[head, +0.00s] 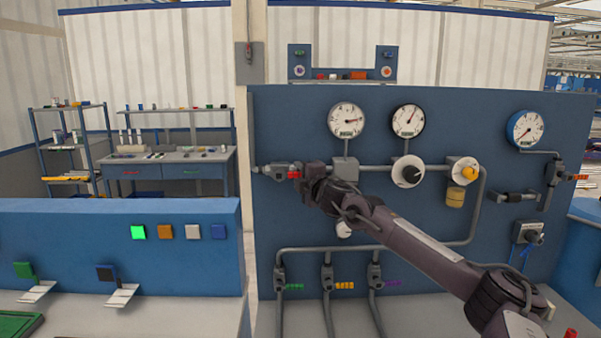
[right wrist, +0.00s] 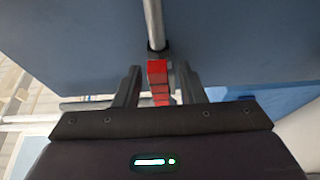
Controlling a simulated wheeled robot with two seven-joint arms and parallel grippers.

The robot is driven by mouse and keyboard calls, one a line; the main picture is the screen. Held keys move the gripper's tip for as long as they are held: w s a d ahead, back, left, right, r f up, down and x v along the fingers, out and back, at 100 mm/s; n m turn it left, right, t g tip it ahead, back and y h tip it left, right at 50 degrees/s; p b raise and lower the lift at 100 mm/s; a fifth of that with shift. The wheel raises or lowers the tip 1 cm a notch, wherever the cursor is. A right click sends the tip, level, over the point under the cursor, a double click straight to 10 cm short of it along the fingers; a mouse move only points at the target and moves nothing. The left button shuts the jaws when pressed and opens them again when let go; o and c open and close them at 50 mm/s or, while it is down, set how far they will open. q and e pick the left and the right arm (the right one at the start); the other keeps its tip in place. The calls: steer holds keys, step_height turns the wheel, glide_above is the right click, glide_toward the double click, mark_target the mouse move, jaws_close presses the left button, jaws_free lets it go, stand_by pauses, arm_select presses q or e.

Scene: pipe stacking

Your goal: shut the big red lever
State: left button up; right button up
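The big red lever (head: 294,174) is on the valve at the left end of the upper pipe on the blue panel. My right gripper (head: 299,172) is at the lever and covers part of it and of the valve in the head view. In the right wrist view the red lever (right wrist: 158,75) lies between the two dark fingers of my right gripper (right wrist: 157,88). The fingers stand apart with a visible gap on each side of the lever. My left gripper is not in view.
Small green, yellow and purple levers (head: 343,286) sit on the lower pipes. A low blue console (head: 100,220) stands at left.

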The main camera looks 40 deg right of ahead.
jaws_close()
steer(key=shift+f, duration=0.1)
stand_by(0.3)
steer(key=shift+f+b, duration=0.25)
steer(key=shift+b, duration=0.4)
steer(key=w+a+f+m+h+b, duration=0.2)
steer(key=m+h+b, duration=0.2)
steer(key=m+b, duration=0.3)
steer(key=w+a+f+m+h+b, duration=0.2)
steer(key=m+b, duration=0.6)
steer(key=m, duration=0.7)
steer(key=shift+a+f+h, duration=0.3)
steer(key=shift+f+h, duration=0.4)
steer(key=shift+h, duration=0.7)
steer(key=shift+s+m, duration=0.1)
steer(key=shift+m, duration=0.3)
